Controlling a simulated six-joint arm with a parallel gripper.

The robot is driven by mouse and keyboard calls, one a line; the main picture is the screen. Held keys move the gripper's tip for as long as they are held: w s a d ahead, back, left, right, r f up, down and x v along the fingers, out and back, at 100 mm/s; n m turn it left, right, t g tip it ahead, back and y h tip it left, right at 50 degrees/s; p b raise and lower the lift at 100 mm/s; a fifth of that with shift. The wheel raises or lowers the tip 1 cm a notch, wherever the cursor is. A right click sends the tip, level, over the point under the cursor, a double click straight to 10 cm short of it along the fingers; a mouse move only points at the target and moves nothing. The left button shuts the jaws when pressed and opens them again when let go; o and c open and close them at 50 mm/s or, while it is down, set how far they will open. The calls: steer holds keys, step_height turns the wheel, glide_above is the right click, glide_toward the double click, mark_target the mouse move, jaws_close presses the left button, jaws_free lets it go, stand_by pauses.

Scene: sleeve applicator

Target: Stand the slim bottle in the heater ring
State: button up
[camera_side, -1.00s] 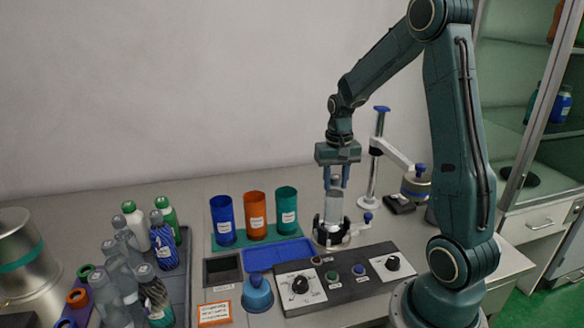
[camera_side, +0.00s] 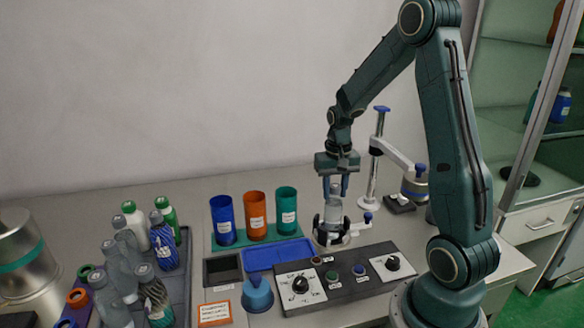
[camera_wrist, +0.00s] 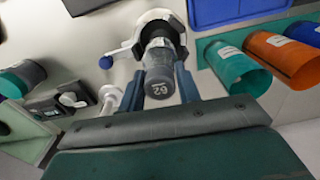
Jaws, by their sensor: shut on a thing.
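My gripper (camera_side: 336,184) is shut on a slim grey bottle (camera_side: 334,208), gripping it near its cap. The bottle is upright, with its lower part at the black heater ring (camera_side: 321,231), which sits on a white base. In the wrist view the bottle (camera_wrist: 160,68) lies between my two blue fingers, and its cap is marked 62. The heater ring (camera_wrist: 160,30) is around or just behind its far end there. I cannot tell whether the bottle rests on the bottom of the ring.
Blue, orange and teal cups (camera_side: 255,216) stand left of the ring. A control panel (camera_side: 343,279) with knobs lies in front. A white stand with a blue-topped post (camera_side: 376,160) is close on the right. A tray of several bottles (camera_side: 184,265) is at left.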

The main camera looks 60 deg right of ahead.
steer(key=shift+f, duration=0.1)
steer(key=o, duration=1.5)
steer(key=shift+r, duration=0.2)
steer(key=shift+r, duration=4.3)
steer(key=shift+a+r, duration=0.1)
steer(key=shift+a+r, duration=0.15)
steer(key=shift+a, duration=0.05)
steer(key=s+a+r+n+t, duration=0.1)
steer(key=s+a+r+n, duration=0.15)
steer(key=a, duration=0.35)
steer(key=s+a+r+n+t, duration=0.1)
steer(key=a+r+n, duration=0.1)
steer(key=a+r, duration=0.3)
steer(key=s+a+n+t, duration=0.1)
steer(key=s+a, duration=0.2)
steer(key=s+a+n+t, duration=0.1)
steer(key=s+a+n, duration=0.1)
steer(key=s+a, duration=0.1)
steer(key=s+a+n+t, duration=0.1)
steer(key=s+a+n, duration=0.1)
steer(key=s+a, duration=0.1)
steer(key=shift+s+a+r+t, duration=0.1)
steer(key=shift+a+r+t, duration=0.1)
steer(key=shift+a, duration=0.25)
steer(key=shift+s+a+r+t, duration=0.1)
steer(key=shift+a+r, duration=0.05)
steer(key=shift+a, duration=0.25)
